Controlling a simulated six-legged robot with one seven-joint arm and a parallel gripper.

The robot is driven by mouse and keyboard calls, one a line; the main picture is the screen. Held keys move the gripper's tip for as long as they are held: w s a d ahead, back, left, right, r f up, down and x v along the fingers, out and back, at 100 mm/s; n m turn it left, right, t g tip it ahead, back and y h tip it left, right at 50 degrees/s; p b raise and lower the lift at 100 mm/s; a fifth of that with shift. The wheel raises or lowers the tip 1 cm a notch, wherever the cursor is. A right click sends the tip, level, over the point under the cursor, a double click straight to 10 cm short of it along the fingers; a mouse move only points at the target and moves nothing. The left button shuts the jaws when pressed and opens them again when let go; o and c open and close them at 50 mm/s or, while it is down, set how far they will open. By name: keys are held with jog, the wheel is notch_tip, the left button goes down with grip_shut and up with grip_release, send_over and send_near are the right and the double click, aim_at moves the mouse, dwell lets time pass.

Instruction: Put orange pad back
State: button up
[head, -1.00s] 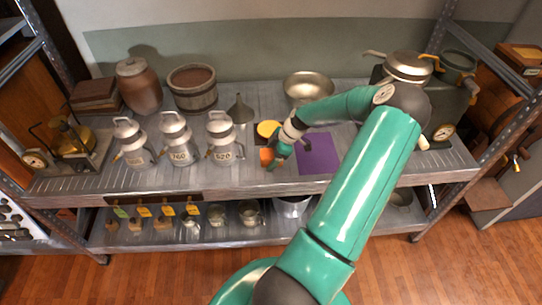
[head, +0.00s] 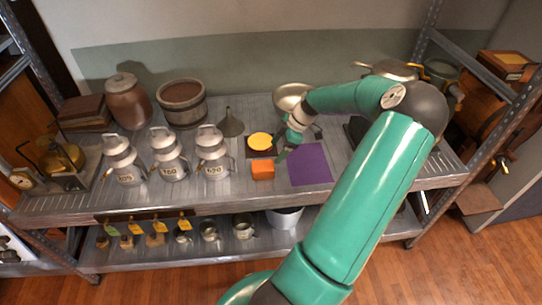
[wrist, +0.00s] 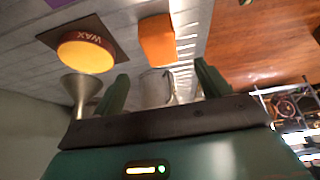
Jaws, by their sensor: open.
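The orange pad (head: 262,169) is a small block lying on the shelf top, just left of a flat purple square (head: 310,165). In the wrist view the orange pad (wrist: 157,40) shows beyond the fingers, at the upper middle. My gripper (head: 287,152) is over the shelf, behind and right of the pad, near the purple square's back left corner. In the wrist view my gripper (wrist: 158,88) has its two green fingers spread apart with nothing held between them. The gripper and the pad are apart.
A yellow disc marked WAX (wrist: 86,54) sits on a dark square behind the pad; it also shows in the head view (head: 259,141). A metal funnel (head: 230,123) and several numbered metal cans (head: 212,153) stand to the left. A metal bowl (head: 291,97) is behind.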

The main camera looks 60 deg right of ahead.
jog(key=w+a+r+m+g+h, duration=0.1)
jog(key=w+a+r, duration=0.2)
jog(key=a+r, duration=0.35)
jog(key=w+a+r+m+g+h, duration=0.1)
jog(key=w+a+r+g+h, duration=0.15)
jog(key=a, duration=0.65)
jog(key=w+a+r+m+g+h, duration=0.1)
jog(key=w+a+r, duration=0.1)
jog(key=a+r, duration=0.45)
jog(key=s+a+r+m+t, duration=0.1)
jog(key=s+a+r, duration=0.2)
jog(key=a, duration=0.4)
jog(key=s+a+r+m+t, duration=0.2)
jog(key=s+a+r, duration=0.1)
jog(key=a, duration=0.5)
jog(key=s+a+r+m+t, duration=0.2)
jog(key=s+a, duration=0.3)
jog(key=a, duration=0.3)
jog(key=shift+r, duration=0.85)
jog(key=shift+t+y, duration=0.25)
